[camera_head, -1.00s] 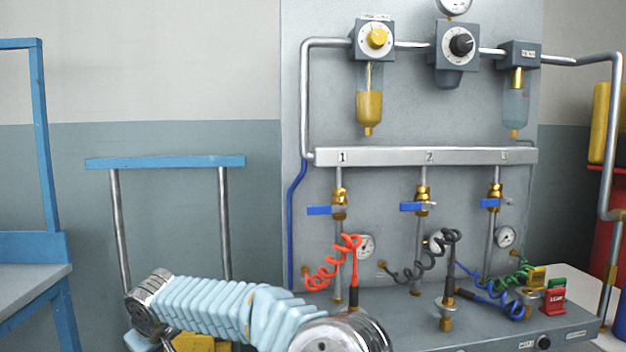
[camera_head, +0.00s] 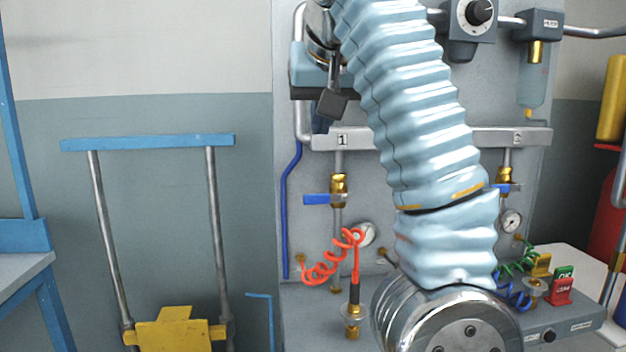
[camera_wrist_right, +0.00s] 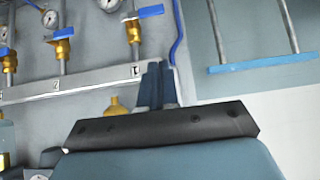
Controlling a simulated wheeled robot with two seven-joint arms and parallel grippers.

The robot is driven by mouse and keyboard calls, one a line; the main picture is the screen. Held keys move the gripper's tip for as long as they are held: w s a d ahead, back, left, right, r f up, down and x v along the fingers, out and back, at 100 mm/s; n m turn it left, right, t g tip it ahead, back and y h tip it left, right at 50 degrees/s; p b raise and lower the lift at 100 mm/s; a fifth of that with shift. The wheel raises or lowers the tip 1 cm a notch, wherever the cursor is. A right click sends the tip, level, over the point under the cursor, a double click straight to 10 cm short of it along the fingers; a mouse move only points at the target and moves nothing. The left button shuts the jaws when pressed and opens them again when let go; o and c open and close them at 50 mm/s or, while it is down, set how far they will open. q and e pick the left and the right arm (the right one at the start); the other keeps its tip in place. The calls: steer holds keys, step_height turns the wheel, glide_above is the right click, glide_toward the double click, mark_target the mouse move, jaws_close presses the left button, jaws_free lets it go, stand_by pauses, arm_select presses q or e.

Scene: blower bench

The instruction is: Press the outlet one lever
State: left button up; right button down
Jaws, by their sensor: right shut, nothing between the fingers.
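The outlet one lever (camera_head: 317,199) is a blue handle that sticks out level to the left of its brass valve (camera_head: 339,186), under the bar label 1. In the right wrist view, which is upside down, the lever (camera_wrist_right: 150,11) shows at the top edge beside the brass valve (camera_wrist_right: 133,34). My right gripper (camera_head: 320,126) points down in front of the left end of the grey bar, above the lever and apart from it. Its blue fingers (camera_wrist_right: 155,72) are together and empty. My left gripper is not in view.
The grey bar (camera_head: 372,139) runs across the panel. A red coiled hose (camera_head: 335,262) hangs below valve one, by a gauge (camera_head: 364,234). My right arm hides outlet two. A blue pipe (camera_head: 287,210) runs left of the lever. A blue-topped frame (camera_head: 150,143) stands further left.

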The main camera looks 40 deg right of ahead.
glide_above(317, 199)
steer(key=s+a, duration=0.1)
steer(key=a, duration=0.1)
step_height(317, 199, down, 9)
steer(key=shift+d+f, duration=0.25)
steer(key=shift+f, duration=0.8)
